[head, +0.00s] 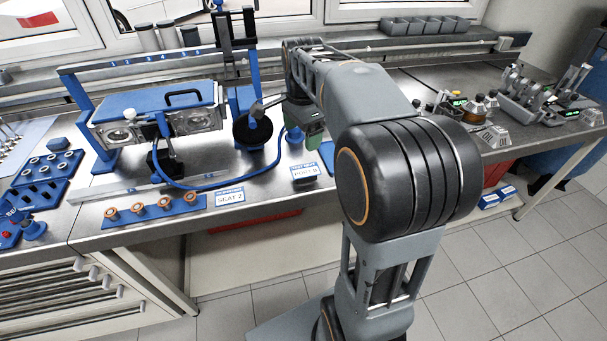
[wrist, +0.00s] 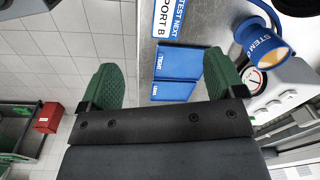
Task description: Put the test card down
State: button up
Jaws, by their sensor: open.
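A white card with a blue band, reading TEST NEXT and PORT B (wrist: 170,18), lies on the steel bench at the top of the wrist view, cut off by the frame edge. In the head view the same card (head: 304,171) lies near the bench's front edge. My gripper (wrist: 163,80) is open, with its two green fingers wide apart and nothing held between them. In the head view my gripper (head: 306,120) is above the bench behind the card, partly hidden by my arm.
Blue panels marked TIGHT (wrist: 180,62) and another (wrist: 173,91) lie beside the card. A blue STEM part (wrist: 265,45) and a gauge (wrist: 256,82) are close to the right finger.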

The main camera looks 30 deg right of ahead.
jog(key=w+d+f+m, duration=0.1)
jog(key=w+d+m, duration=0.1)
jog(key=m, duration=0.1)
send_over(305, 170)
jog(key=shift+m+g, duration=0.3)
notch_tip(305, 170, down, 7)
jog(key=shift+w+d+r+b, duration=0.1)
jog(key=shift+d+b, duration=0.05)
jog(key=shift+b, duration=0.3)
jog(key=shift+s+f, duration=0.2)
jog(key=shift+f, duration=2.9)
jog(key=shift+c, duration=0.4)
jog(key=c, duration=1)
